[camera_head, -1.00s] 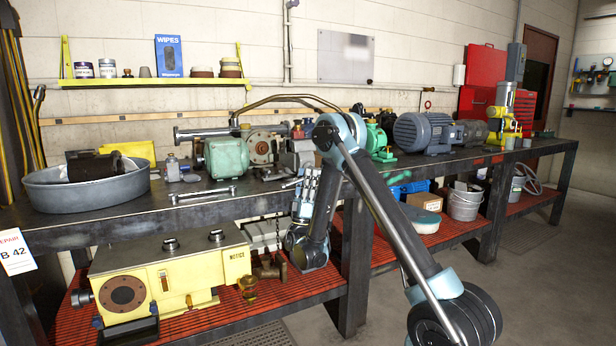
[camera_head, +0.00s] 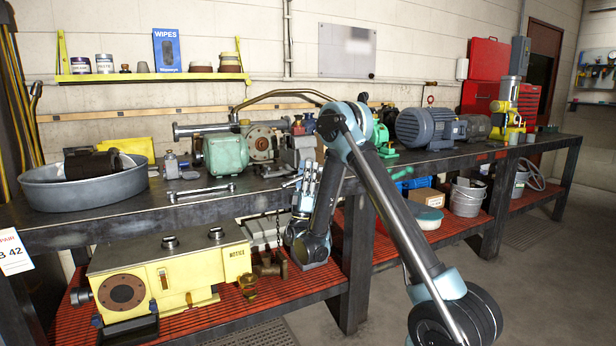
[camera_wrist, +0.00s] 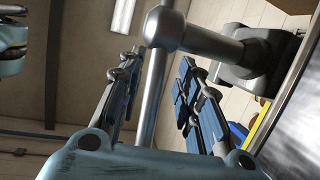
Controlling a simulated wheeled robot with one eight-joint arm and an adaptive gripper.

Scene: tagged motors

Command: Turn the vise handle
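The vise handle (camera_wrist: 153,100) is a bare metal bar in the wrist view. It runs through a thick round screw head (camera_wrist: 166,27), which joins the dark vise body (camera_wrist: 255,58) at right. The bar looks nearer the left finger; I see no clear contact. In the head view my gripper (camera_head: 307,177) points up at the bench's front edge. The grey vise (camera_head: 299,146) stands just behind it, and my arm partly hides it; the handle is hard to make out there.
The workbench (camera_head: 80,230) carries a grey basin (camera_head: 85,190), a green motor (camera_head: 226,156), a wrench (camera_head: 203,192) and a blue-grey motor (camera_head: 428,130). A yellow machine (camera_head: 170,275) sits on the lower red shelf. The floor (camera_head: 545,290) at right is open.

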